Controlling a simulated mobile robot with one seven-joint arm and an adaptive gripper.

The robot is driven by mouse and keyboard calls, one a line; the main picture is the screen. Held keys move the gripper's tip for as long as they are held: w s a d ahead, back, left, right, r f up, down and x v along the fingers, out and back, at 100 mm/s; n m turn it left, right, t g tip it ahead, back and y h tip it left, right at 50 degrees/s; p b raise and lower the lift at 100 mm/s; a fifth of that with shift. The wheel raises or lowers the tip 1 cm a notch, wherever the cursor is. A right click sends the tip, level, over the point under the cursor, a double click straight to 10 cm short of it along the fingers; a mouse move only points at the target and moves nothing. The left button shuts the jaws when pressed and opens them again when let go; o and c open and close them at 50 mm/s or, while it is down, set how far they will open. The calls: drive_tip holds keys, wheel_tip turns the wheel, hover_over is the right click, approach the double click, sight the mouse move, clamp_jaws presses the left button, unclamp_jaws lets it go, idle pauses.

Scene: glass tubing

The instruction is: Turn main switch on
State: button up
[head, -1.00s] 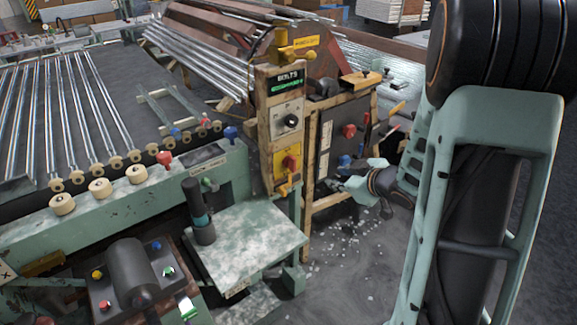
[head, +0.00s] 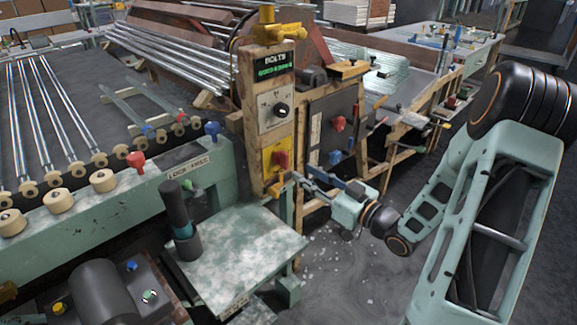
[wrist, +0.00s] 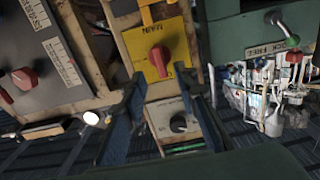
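The main switch (head: 282,159) is a red knob on a yellow plate (head: 268,165), low on the wooden-framed control post. In the wrist view, the red knob (wrist: 160,58) sits on the yellow plate marked MAIN (wrist: 135,42), which appears upside down. My gripper (head: 298,181) is just right of and slightly below the switch in the head view. In the wrist view my gripper's (wrist: 166,90) two blue fingers are spread apart with nothing between their tips. The knob lies ahead, between the finger lines; I see no contact.
A black dial (head: 281,111) and a green-lit display (head: 275,66) are higher on the post. A dark panel with another red knob (head: 338,124) stands right of it. A green table (head: 235,245) with a dark cylinder is below left. Open floor lies in front.

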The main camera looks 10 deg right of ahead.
sight(288, 163)
drive_tip(key=x, duration=0.7)
drive_tip(key=shift+w+b, duration=0.15)
drive_tip(key=shift+b, duration=0.25)
clamp_jaws()
